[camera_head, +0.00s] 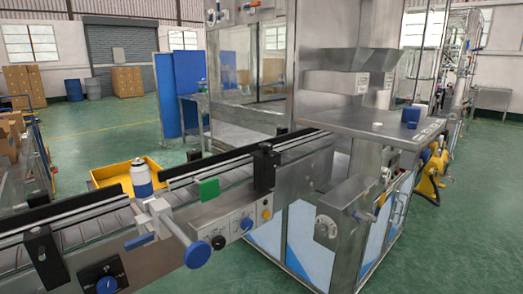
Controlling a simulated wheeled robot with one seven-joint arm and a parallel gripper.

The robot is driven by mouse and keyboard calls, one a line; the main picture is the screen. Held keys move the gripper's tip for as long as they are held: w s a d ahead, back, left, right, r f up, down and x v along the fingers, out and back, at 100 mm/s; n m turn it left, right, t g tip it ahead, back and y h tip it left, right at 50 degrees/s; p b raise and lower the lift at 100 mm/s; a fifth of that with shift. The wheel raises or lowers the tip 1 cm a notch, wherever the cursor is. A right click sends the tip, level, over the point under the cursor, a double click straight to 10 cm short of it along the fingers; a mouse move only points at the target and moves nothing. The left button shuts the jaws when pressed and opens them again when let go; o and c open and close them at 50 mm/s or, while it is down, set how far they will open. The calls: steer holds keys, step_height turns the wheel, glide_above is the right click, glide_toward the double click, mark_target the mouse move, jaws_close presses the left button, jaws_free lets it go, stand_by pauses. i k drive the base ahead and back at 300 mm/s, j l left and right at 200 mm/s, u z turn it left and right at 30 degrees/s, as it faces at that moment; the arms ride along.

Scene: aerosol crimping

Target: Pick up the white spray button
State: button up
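A small white piece (377,126), which looks like the white spray button, sits on the grey metal side table (345,119) of the machine, right of centre. It is too small to make out its shape. My gripper is not in view.
A blue cup-like part (411,115) stands right of the white piece. A conveyor (85,232) with black guide rails crosses the foreground, and a white can with a blue band (141,178) stands by it. A yellow tray (118,169) lies behind. Green floor is open at right.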

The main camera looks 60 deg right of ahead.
mark_target(377, 126)
steer(key=z, duration=1.35)
